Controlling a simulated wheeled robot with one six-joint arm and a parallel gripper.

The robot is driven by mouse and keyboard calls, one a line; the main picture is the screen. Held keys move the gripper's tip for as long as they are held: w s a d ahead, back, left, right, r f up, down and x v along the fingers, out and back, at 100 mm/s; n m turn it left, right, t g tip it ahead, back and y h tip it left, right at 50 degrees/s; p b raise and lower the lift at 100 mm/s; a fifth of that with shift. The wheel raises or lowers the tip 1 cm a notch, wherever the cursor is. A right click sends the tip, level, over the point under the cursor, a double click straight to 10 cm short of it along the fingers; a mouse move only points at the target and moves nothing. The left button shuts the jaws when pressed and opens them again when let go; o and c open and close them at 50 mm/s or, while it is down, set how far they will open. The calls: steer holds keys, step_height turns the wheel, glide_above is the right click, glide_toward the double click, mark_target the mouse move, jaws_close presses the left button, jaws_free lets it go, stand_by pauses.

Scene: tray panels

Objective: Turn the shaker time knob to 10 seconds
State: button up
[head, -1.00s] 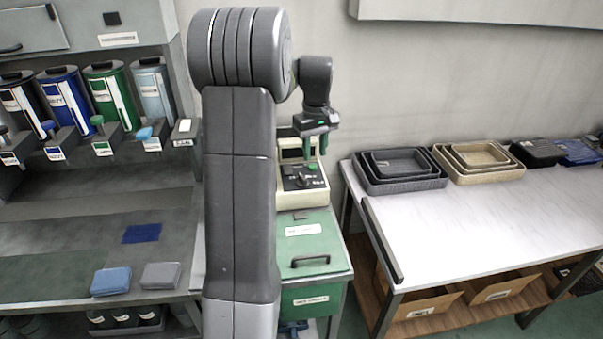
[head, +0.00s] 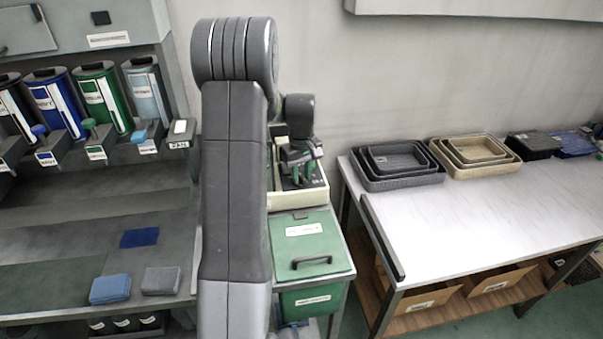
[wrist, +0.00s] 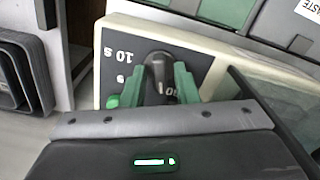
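The shaker is a cream-edged box with a dark panel; its edge shows in the head view (head: 300,199) and in the wrist view (wrist: 190,36). In the wrist view its dark knob (wrist: 158,70) stands between the green fingers of my gripper (wrist: 160,75). The fingers are apart, one on each side of the knob; whether they touch it is unclear. A "10 s" label (wrist: 122,53) is printed left of the knob, upside down. Other marks are partly hidden by the fingers. In the head view my gripper (head: 300,168) is low over the panel and hides the knob.
A green lidded bin (head: 310,245) stands in front of the shaker. Grey nested trays (head: 400,180) lie on the white table to the right. A dispenser rack with coloured canisters (head: 100,95) stands left.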

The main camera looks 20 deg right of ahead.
jaws_close()
steer(key=shift+m, duration=0.4)
steer(key=m, duration=0.2)
steer(key=shift+m+b, duration=0.4)
steer(key=m, duration=0.3)
steer(key=shift+m, duration=0.4)
steer(key=m+b, duration=0.1)
steer(key=m, duration=0.5)
steer(key=shift+r, duration=0.1)
steer(key=shift+m, duration=0.4)
steer(key=shift+w, duration=0.1)
steer(key=shift+o, duration=1.3)
jaws_free()
